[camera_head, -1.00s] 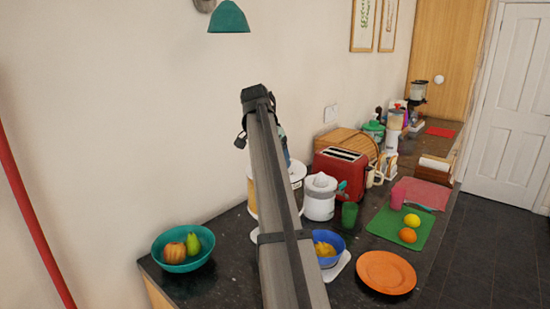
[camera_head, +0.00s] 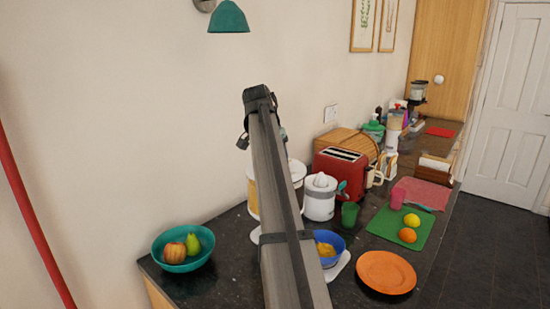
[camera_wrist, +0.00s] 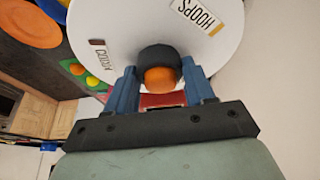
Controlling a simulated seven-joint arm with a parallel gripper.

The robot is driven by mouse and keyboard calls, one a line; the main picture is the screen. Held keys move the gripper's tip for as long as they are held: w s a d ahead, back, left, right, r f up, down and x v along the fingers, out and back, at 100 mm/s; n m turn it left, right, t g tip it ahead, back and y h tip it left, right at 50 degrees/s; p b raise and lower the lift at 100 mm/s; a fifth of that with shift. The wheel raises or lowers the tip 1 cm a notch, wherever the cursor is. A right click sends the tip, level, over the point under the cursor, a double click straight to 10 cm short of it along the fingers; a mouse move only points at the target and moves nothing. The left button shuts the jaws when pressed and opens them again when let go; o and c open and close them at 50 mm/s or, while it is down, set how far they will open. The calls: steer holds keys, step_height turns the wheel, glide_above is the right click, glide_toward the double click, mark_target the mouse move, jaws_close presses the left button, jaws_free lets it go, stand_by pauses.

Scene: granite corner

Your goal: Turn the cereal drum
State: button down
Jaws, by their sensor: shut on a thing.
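The cereal drum shows in the wrist view as a white disc (camera_wrist: 125,30). It has a "HOOPS" label at the upper right and a smaller label at the left. At its centre is a dark round knob (camera_wrist: 160,55) with an orange middle. My gripper (camera_wrist: 160,72) has its two blue fingers shut on the knob, one on each side. In the head view the drum (camera_head: 253,194) shows as a white and yellowish edge, mostly hidden behind my arm, which also hides the fingers. A blue bowl (camera_head: 337,241) with yellowish contents sits low beside my arm.
A white juicer (camera_head: 319,203), green cup (camera_head: 349,215) and red toaster (camera_head: 335,178) stand right of the drum. An orange plate (camera_head: 386,272) and green board (camera_head: 385,228) with fruit lie further right. A teal fruit bowl (camera_head: 165,261) is left. The wall is close behind.

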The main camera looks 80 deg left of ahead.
steer(key=shift+n+g, duration=0.4)
steer(key=shift+n, duration=0.7)
steer(key=shift+y, duration=0.3)
steer(key=shift+c, duration=2)
jaws_free()
steer(key=v, duration=1.3)
steer(key=shift+r, duration=0.35)
steer(key=shift+d, duration=0.15)
